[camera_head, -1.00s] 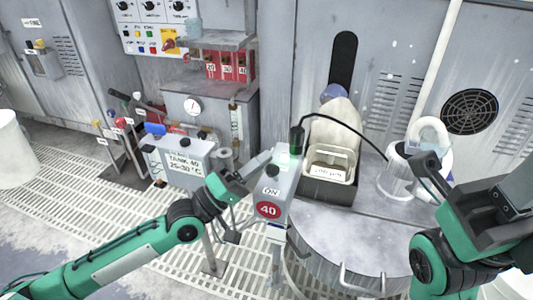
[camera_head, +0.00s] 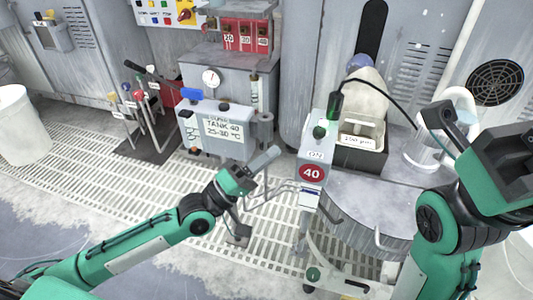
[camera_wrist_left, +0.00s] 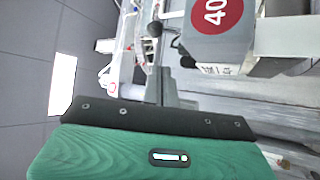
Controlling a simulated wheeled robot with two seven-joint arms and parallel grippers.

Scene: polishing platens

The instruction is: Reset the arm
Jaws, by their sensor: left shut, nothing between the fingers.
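My left arm reaches in from the lower left in the head view. Its left gripper (camera_head: 272,153) is shut and empty, in the air over the floor grating. It is just left of the grey control box (camera_head: 313,155) with the red "40" disc and "ON" label, with a gap between them. A green button (camera_head: 320,132) sits on the box top.
The grey "TANK 40" unit (camera_head: 222,128) stands behind the left gripper. A round metal platen housing (camera_head: 365,205) is right of the control box. A labelled tray (camera_head: 358,138) sits behind it. Levers (camera_head: 140,105) stand at the left. The floor grating (camera_head: 120,190) is open.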

